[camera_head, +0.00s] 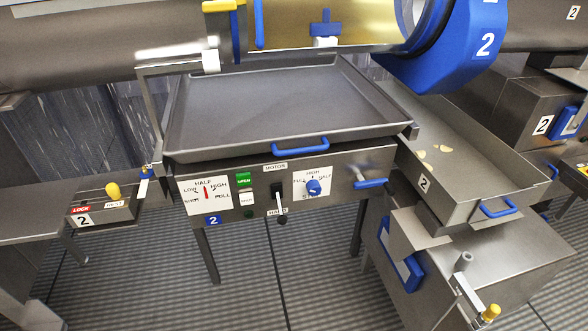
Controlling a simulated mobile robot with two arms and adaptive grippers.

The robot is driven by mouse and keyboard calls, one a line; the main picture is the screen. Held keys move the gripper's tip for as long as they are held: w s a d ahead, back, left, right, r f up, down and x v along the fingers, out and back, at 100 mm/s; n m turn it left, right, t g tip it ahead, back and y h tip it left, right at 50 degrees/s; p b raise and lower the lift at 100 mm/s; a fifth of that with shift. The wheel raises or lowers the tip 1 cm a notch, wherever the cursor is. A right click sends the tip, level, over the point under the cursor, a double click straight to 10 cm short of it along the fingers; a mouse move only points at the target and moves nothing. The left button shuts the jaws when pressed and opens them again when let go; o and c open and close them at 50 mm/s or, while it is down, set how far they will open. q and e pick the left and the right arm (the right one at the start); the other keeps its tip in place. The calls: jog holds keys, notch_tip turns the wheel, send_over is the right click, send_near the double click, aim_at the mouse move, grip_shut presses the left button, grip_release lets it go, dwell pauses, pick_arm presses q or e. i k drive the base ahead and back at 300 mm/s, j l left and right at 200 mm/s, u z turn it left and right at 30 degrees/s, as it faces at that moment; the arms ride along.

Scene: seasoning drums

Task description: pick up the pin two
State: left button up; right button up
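A yellow-knobbed pin (113,190) stands upright at the left, on a small metal box (92,222) marked LOCK, REST and 2. I take it for pin two, as no label on the pin itself can be read. How deep it sits in the box cannot be told. Another yellow knob (490,313) shows at the lower right beside a metal bracket. Neither of my grippers is in view, and nothing is seen touching the pin.
A wide grey tray (270,108) with a blue handle (300,146) fills the middle, above a control panel (205,192). A drum with a blue ring (455,60) marked 2 hangs over it. A smaller tray (465,165) is at the right. Open floor (150,285) shows below.

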aim_at(113, 190)
jog(key=u, duration=1.55)
